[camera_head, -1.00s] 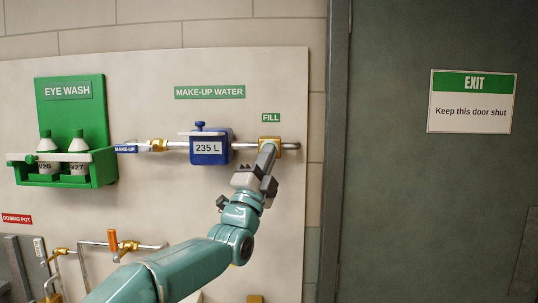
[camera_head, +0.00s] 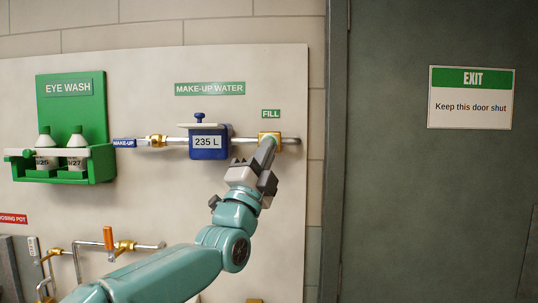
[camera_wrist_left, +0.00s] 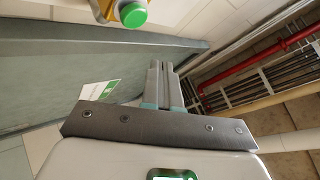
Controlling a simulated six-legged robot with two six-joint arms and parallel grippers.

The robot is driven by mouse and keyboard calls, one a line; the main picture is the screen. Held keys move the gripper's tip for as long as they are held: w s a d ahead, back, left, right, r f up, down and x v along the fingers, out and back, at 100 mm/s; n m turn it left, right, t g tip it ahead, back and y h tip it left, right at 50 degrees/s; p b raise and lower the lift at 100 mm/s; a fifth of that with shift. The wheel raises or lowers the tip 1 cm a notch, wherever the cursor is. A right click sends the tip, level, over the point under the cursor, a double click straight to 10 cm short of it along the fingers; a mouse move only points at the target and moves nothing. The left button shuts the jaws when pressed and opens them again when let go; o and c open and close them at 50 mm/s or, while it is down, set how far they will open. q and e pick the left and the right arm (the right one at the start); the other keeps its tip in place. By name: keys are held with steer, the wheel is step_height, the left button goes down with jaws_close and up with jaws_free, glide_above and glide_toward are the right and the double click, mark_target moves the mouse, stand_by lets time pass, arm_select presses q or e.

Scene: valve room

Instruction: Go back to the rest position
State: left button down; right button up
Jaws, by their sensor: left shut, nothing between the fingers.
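My left gripper (camera_head: 268,152) is in front of the fill valve (camera_head: 276,141), a brass fitting on the make-up water pipe under the green FILL label. It hides part of that fitting in the head view. The left wrist view shows its two fingers (camera_wrist_left: 164,84) together with nothing between them. A brass piece with a green round button (camera_wrist_left: 133,14) is above the fingertips there, apart from them. My right gripper is in neither view.
The blue 235 L meter (camera_head: 209,141) is on the same pipe, left of my gripper. The green eye wash holder (camera_head: 72,112) with two bottles is further left. Lower left are thin pipes with an orange lever (camera_head: 108,238). A grey door (camera_head: 430,200) fills the right side.

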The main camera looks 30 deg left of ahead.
arm_select(q)
steer(key=shift+s+d, duration=0.3)
steer(key=shift+s, duration=0.2)
